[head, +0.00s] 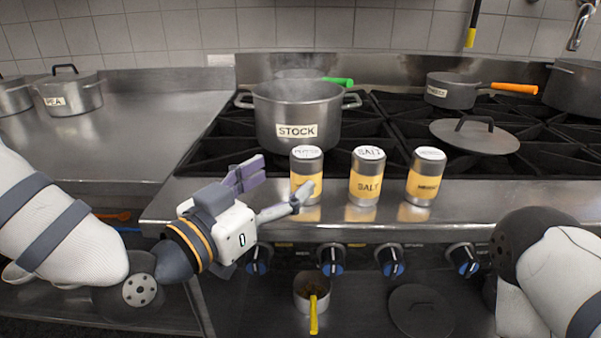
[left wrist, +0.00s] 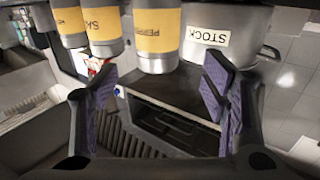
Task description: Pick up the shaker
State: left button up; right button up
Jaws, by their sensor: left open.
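Three metal shakers with yellow labels stand upright in a row on the stove's front ledge: the pepper shaker (head: 307,163) at left, the salt shaker (head: 367,172) in the middle, and a third shaker (head: 426,176) at right, its label too small to read. My left gripper (head: 275,184) is open and empty, just left of the pepper shaker; one finger overlaps that shaker in the picture. In the left wrist view, the pepper shaker (left wrist: 156,38) is ahead, between and beyond the open fingers (left wrist: 160,88). The salt shaker (left wrist: 104,32) is beside it. My right gripper is out of view.
A stock pot (head: 297,108) stands close behind the pepper shaker. A saucepan with an orange handle (head: 455,92) and a lid (head: 474,135) are on the burners. Knobs (head: 331,259) line the stove front. The left counter (head: 150,110) is mostly clear.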

aim_at(307, 152)
pick_arm(q)
jog(key=x, duration=0.7)
jog(key=shift+w+d+f+b, duration=0.15)
jog(key=shift+d+f+b, duration=0.15)
jog(key=shift+f, duration=0.1)
jog(key=shift+r, duration=0.1)
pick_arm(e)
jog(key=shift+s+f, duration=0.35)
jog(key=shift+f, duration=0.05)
pick_arm(q)
jog(key=c, duration=1.4)
jog(key=shift+r+p, duration=0.3)
jog(key=shift+r, duration=1.2)
jog(key=s+d+r, duration=0.1)
jog(key=s+r, duration=0.3)
jog(key=r, duration=0.1)
jog(key=s+d+r+p, duration=0.1)
jog(key=s+d+r, duration=0.1)
jog(key=s+r, duration=0.2)
jog(key=s+d+r+p, duration=0.1)
jog(key=s+r, duration=0.4)
jog(key=r, duration=0.1)
jog(key=shift+d, duration=0.4)
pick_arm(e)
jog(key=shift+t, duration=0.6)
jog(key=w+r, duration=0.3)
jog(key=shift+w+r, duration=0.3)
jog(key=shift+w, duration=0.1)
